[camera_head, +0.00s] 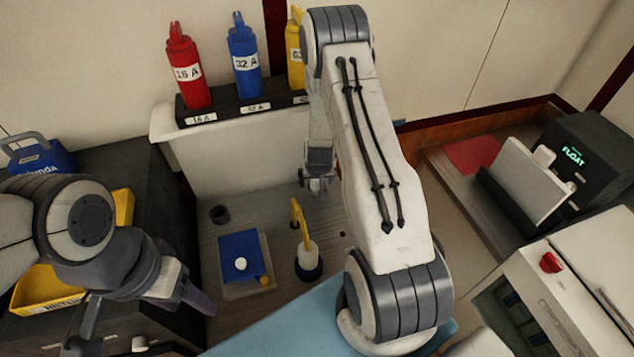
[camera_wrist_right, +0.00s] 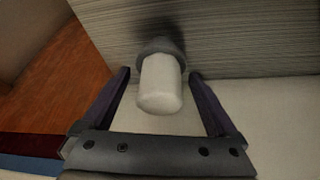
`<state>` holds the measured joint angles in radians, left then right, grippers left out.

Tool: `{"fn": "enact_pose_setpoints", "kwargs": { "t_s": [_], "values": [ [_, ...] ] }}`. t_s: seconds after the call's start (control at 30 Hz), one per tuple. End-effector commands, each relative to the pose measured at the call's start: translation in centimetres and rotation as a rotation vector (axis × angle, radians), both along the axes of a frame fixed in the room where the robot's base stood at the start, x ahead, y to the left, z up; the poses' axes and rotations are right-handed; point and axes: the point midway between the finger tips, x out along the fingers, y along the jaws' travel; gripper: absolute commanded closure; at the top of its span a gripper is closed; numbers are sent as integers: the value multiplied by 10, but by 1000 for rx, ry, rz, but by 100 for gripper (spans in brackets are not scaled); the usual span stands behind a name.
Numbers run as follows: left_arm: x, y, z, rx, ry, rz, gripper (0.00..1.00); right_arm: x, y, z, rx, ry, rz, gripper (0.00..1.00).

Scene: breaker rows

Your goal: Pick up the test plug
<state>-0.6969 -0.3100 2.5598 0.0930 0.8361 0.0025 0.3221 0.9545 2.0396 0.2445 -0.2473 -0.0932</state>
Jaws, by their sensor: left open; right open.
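In the right wrist view a white cylinder with a grey collar (camera_wrist_right: 160,88), which looks like the test plug, stands out from a grey ribbed surface. My right gripper (camera_wrist_right: 159,77) is open, with one dark finger on each side of the cylinder. I see gaps between the fingers and the cylinder. In the head view my right gripper (camera_head: 318,184) is low over the grey surface behind the arm, and I cannot make out the plug there. My left gripper (camera_head: 143,305) is open and empty at the lower left.
Red (camera_head: 187,72), blue (camera_head: 244,62) and yellow (camera_head: 295,45) labelled handles stand in a black rack (camera_head: 226,104). A blue block (camera_head: 240,250) and a white post with a yellow handle (camera_head: 307,257) sit on the grey surface. A yellow bin (camera_head: 45,293) is at left.

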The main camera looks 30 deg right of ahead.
Motion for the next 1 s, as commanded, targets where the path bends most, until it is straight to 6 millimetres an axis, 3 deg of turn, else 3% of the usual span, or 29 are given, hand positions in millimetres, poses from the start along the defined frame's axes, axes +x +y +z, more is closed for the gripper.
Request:
{"fn": "enact_pose_setpoints", "kwargs": {
  "t_s": [0.37,0.4,0.6,0.63,1.0],
  "values": [
    [0,0,4,0,0,-1,42,5,-3,-13,0,-1,0,6],
    [0,0,3,0,0,-1,42,5,-3,-13,0,-1,0,10],
    [0,0,3,0,0,-1,42,5,-3,-12,0,-1,0,86],
    [0,0,4,0,0,-1,42,5,-3,-12,-1,-2,0,92],
    [0,0,1,0,0,-1,42,6,-3,-7,-2,-4,-1,92]
  ]
}}
